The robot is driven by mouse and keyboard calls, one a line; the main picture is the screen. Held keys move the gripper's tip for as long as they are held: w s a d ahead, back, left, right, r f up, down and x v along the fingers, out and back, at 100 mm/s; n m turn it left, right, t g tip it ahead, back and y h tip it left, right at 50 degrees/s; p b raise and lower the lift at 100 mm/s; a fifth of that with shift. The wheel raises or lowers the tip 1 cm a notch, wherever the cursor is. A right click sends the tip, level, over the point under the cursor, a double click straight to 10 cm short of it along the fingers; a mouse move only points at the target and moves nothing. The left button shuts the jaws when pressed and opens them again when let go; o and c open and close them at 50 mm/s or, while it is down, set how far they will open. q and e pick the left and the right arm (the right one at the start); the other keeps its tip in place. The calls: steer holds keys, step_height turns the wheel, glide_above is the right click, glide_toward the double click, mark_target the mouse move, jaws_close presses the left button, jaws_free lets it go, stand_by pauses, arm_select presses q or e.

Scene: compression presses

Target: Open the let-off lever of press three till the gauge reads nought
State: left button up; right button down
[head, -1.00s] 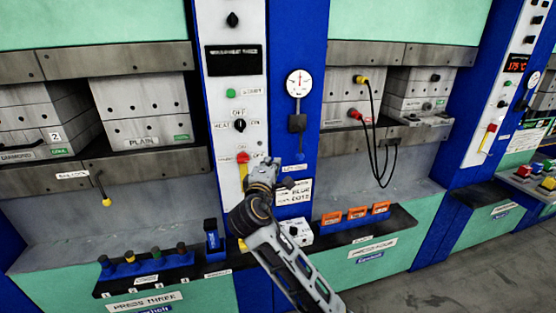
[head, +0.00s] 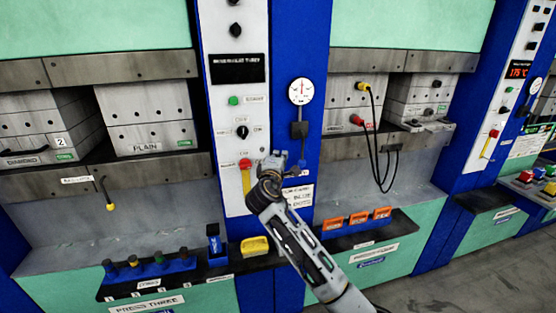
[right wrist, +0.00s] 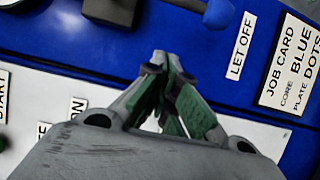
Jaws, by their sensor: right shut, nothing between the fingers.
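The let-off lever hangs from a dark block (head: 299,130) below the round white gauge (head: 301,91) on the blue post. Its blue knob (head: 305,171) is just right of my right gripper (head: 277,160). The gauge needle points roughly upward; its figures are too small to read. In the right wrist view the lever's blue knob (right wrist: 218,13) is at the top, above the LET OFF label (right wrist: 241,46). My right gripper (right wrist: 161,62) is shut and empty, its tips over the blue panel, apart from the knob in the picture. My left gripper is out of view.
Left of my gripper is a white control panel (head: 233,130) with a red-knobbed yellow handle (head: 245,165). A job card (right wrist: 290,65) is at the right in the wrist view. A yellow object (head: 255,246) and several orange tags (head: 358,218) lie along the ledge below.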

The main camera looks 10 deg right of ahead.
mark_target(302, 157)
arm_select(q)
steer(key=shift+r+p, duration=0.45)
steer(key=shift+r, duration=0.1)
arm_select(e)
steer(key=shift+s+d, duration=0.2)
steer(key=shift+d, duration=0.75)
steer(key=shift+s+d, duration=0.15)
steer(key=shift+d, duration=0.8)
